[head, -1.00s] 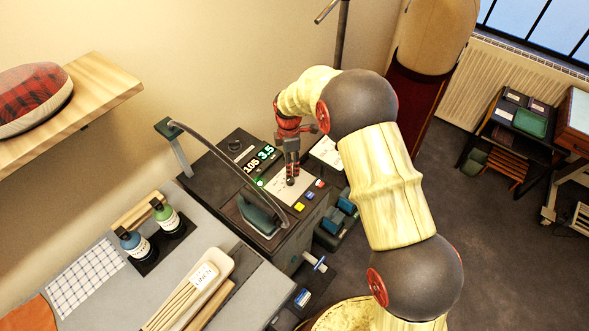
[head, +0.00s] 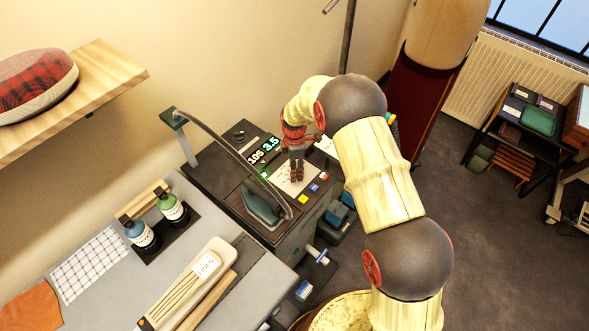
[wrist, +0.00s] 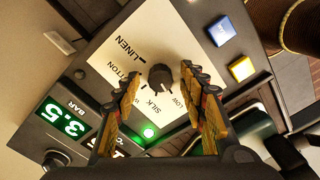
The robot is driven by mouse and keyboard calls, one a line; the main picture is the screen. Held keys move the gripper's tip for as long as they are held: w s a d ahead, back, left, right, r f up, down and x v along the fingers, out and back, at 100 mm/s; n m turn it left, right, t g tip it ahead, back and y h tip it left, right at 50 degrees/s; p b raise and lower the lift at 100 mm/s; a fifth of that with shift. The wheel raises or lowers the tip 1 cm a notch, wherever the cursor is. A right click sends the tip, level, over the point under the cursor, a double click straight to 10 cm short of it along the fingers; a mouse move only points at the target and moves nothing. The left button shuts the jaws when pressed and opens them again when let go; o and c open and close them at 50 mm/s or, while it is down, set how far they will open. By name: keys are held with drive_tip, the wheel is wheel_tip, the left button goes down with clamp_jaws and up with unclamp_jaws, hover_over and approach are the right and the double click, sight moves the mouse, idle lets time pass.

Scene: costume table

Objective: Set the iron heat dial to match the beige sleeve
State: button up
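The heat dial is a black knob (wrist: 161,77) on a pale plate (wrist: 125,50) lettered LINEN, COTTON, SILK and LOW, with a partly hidden W. Its pointer direction is too dark to tell. My gripper (wrist: 160,80) is open, its two fingers on either side of the knob in the wrist view; contact cannot be told. In the head view my gripper (head: 297,178) is over the plate and hides the knob. A long beige piece (head: 190,282), possibly the sleeve, lies on the grey table, with a white tag (head: 206,265) that seems to read LINEN.
The iron (head: 262,207) rests left of the plate under a curved hose (head: 225,145). Yellow (wrist: 241,68) and blue (wrist: 220,31) buttons sit beside the plate. Two bottles (head: 172,207) stand on the table.

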drive_tip(key=shift+c, duration=1.2)
drive_tip(key=c, duration=0.8)
clamp_jaws()
